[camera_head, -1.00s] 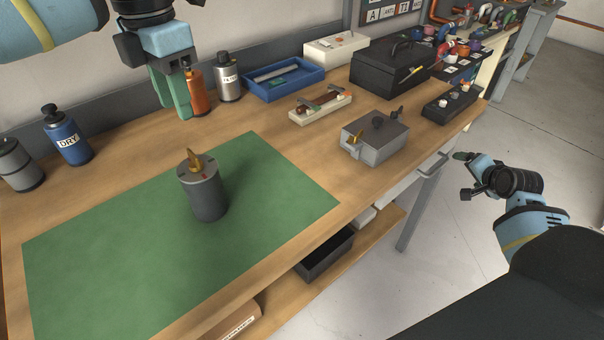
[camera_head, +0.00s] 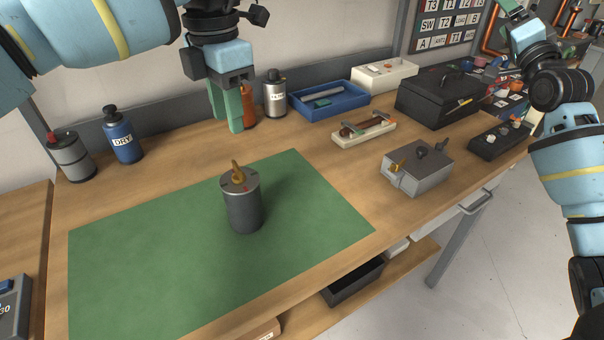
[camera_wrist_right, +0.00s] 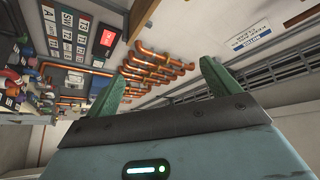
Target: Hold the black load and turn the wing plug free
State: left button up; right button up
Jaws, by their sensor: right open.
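The black load is a dark grey upright cylinder (camera_head: 243,210) on the green mat (camera_head: 130,265) in the head view. A brass wing plug (camera_head: 238,175) stands in its top, beside a small red mark. My left gripper (camera_head: 226,124) hangs fingers down above the back of the bench, behind and above the load. Its two green fingers look apart, with nothing between them. My right gripper (camera_head: 508,5) is raised at the upper right, far from the load. In the right wrist view its fingers (camera_wrist_right: 162,85) are wide apart and empty.
A grey box (camera_head: 418,172) with brass and dark fittings stands right of the mat. A blue bottle (camera_head: 122,138), an orange bottle (camera_head: 249,108), a blue tray (camera_head: 330,101) and a black case (camera_head: 437,95) line the back. The mat around the load is clear.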

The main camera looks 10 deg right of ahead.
aim_at(243, 201)
jog(key=w+a+f+n+g+y, duration=0.1)
jog(key=a+f+n+g+y, duration=0.15)
jog(key=a+n+y, duration=0.9)
jog(key=w+a+f+n+g+y, duration=0.1)
jog(key=a+f+n+g+y, duration=0.15)
jog(key=a, duration=1.85)
jog(key=s+a+f+n+g, duration=0.3)
jog(key=s+a+f, duration=0.1)
jog(key=f, duration=0.3)
jog(key=s+a+f+n+g, duration=0.3)
jog(key=s+a+f+g, duration=0.1)
jog(key=a+f, duration=0.2)
jog(key=s+a+f+n+g, duration=0.3)
jog(key=s+a+f, duration=0.2)
jog(key=f, duration=0.4)
jog(key=shift+a+g+y, duration=0.3)
jog(key=shift+a+y, duration=0.1)
jog(key=shift+x, duration=3.95)
jog(key=c, duration=1.3)
jog(key=shift+c, duration=0.2)
